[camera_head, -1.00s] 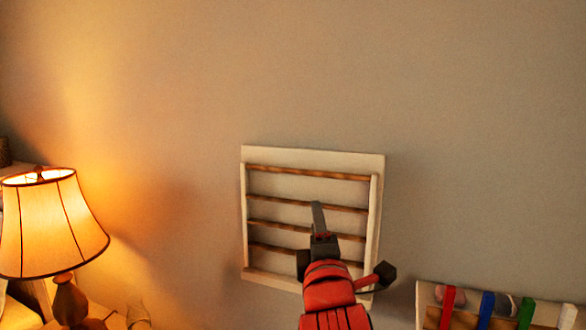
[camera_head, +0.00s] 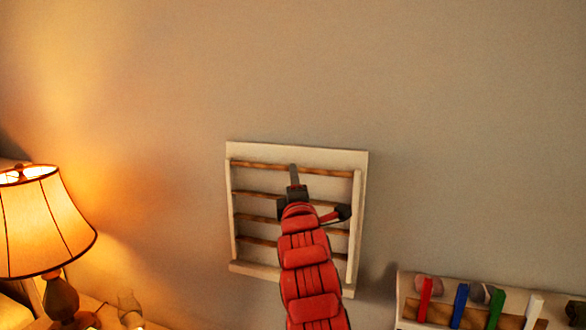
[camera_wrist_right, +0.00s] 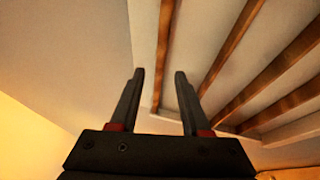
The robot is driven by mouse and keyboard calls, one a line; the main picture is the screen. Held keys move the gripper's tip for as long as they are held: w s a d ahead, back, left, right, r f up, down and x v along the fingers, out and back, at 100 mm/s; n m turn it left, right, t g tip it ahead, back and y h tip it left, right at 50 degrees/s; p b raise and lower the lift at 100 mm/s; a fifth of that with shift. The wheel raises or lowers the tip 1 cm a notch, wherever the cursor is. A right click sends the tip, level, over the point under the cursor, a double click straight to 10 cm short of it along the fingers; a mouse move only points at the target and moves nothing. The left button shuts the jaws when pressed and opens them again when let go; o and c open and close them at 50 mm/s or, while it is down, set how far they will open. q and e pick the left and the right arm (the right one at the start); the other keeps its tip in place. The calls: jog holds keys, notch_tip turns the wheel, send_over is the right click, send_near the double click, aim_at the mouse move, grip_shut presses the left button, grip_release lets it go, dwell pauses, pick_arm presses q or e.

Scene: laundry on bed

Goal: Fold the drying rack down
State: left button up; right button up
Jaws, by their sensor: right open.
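The drying rack (camera_head: 330,156) is a pale wooden frame with several brown horizontal bars. In the head view it stands upright, flat against the wall. My right gripper (camera_head: 293,167) reaches up in front of it, fingertips at the height of the top bar (camera_head: 257,166). In the right wrist view the gripper (camera_wrist_right: 159,75) is open and empty, and the nearest bar (camera_wrist_right: 163,45) shows between its two fingers. I cannot tell whether the fingers touch the bar. My right arm hides part of the rack's middle and lower edge. My left gripper is not in view.
A lit lamp (camera_head: 38,225) stands at the left on a wooden surface, with a small glass (camera_head: 130,308) beside it. A pale wall holder (camera_head: 400,290) with coloured clips is at the lower right. The wall (camera_head: 450,120) around the rack is bare.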

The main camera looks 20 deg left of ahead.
jog(key=shift+p+x, duration=0.45)
jog(key=shift+x, duration=1.4)
jog(key=shift+c, duration=0.3)
grip_shut()
